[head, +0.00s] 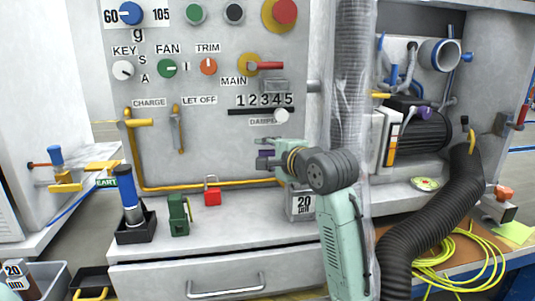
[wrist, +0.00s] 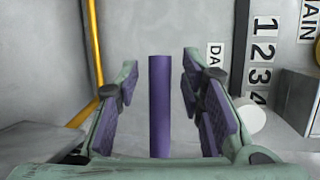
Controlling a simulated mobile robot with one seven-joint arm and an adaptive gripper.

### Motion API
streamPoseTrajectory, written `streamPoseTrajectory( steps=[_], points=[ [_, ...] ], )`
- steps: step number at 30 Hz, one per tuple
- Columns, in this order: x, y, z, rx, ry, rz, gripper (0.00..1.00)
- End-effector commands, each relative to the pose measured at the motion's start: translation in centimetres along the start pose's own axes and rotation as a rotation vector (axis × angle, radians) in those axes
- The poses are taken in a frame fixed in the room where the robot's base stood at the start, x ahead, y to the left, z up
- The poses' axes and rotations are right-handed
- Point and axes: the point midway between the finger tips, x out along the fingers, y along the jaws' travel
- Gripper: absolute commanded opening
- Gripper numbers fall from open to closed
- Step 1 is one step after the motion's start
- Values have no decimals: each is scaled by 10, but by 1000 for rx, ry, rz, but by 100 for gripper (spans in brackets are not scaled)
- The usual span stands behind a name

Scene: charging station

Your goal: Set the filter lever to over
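A purple upright bar (wrist: 159,105) stands between the fingers of my gripper (wrist: 158,108) in the wrist view. It may be the filter lever; no label reading filter or over shows. My gripper is open, its purple-padded fingers on either side of the bar with a gap on each side. In the head view my gripper (head: 266,153) is in front of the grey panel (head: 225,125), below the damper scale. There the bar cannot be told apart from the purple pads.
The damper slider's white knob (head: 281,116) is just above my gripper. A yellow pipe (head: 200,187) runs along the panel's lower part. A clear-wrapped hose (head: 352,75) hangs to the right. Red padlock (head: 212,197) below left.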

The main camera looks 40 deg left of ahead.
Motion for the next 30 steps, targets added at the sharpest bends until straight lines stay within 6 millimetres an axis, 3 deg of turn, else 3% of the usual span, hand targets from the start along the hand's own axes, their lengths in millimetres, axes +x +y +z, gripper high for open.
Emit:
streamPoseTrajectory(
  steps=[17, 30],
  points=[
    [0, 0, 0, 0, 0, 0, 1],
    [0, 0, 0, 0, 0, 1, 0]
  ],
)
